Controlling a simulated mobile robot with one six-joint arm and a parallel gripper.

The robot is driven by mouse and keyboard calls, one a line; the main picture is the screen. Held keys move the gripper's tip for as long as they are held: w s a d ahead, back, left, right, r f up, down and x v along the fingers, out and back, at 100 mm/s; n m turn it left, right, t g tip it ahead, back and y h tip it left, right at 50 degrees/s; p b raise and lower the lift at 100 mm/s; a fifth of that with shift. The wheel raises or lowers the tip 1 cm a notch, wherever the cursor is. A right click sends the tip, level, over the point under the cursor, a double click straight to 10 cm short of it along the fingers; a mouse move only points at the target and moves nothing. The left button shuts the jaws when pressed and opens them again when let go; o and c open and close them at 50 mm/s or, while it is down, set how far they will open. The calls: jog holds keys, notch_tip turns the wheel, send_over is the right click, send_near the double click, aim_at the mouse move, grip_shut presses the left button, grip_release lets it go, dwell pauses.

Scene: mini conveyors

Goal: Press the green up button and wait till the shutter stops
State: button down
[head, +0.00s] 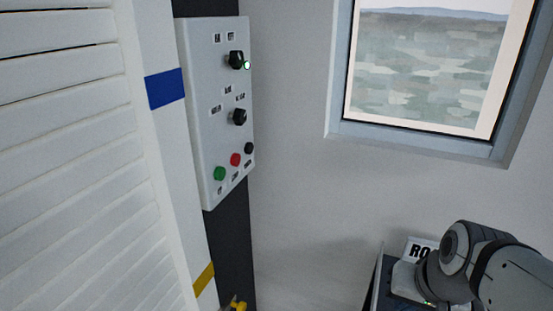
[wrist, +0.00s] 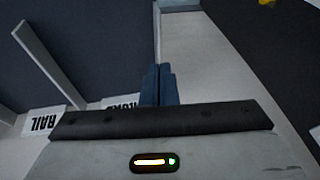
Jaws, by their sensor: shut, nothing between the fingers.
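The light grey control panel (head: 201,100) is on a dark post right of the white slatted shutter (head: 60,150) in the head view. The green button (head: 219,173) is at its lower left, beside a red button (head: 235,159) and a black button (head: 249,147). Two black knobs sit above, and a small green light (head: 247,65) glows by the top one. Small labels are too blurred to read. My gripper (wrist: 157,85) shows in the wrist view with its dark blue fingers together and empty. The panel is not in the wrist view, so the gripper is apart from the button.
A white frame post with a blue band (head: 165,88) and a yellow band (head: 204,279) borders the shutter. A window (head: 430,70) is at upper right. A small yellow object (head: 238,304) is at the bottom.

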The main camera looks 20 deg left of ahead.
aim_at(220, 174)
jog(key=w+a+r+m+t+y+p, duration=0.1)
jog(key=w+a+r+m+y, duration=0.1)
jog(key=a, duration=0.7)
jog(key=w+a+r+m+t+y+p, duration=0.1)
jog(key=w+a+r+m+y, duration=0.1)
jog(key=w+a+r, duration=0.2)
jog(key=w+a+r+m+t+y, duration=0.1)
jog(key=w+a+r+m+y, duration=0.1)
jog(key=a+r, duration=0.5)
jog(key=w+a+y, duration=0.1)
jog(key=a, duration=0.5)
jog(key=shift+w+a+t+p, duration=0.15)
jog(key=shift+a+t+p, duration=0.15)
jog(key=shift+t+p, duration=0.1)
jog(key=a+p, duration=0.2)
jog(key=a, duration=0.6)
jog(key=shift+w+a, duration=0.35)
jog(key=shift+w, duration=0.05)
jog(key=shift+a, duration=0.4)
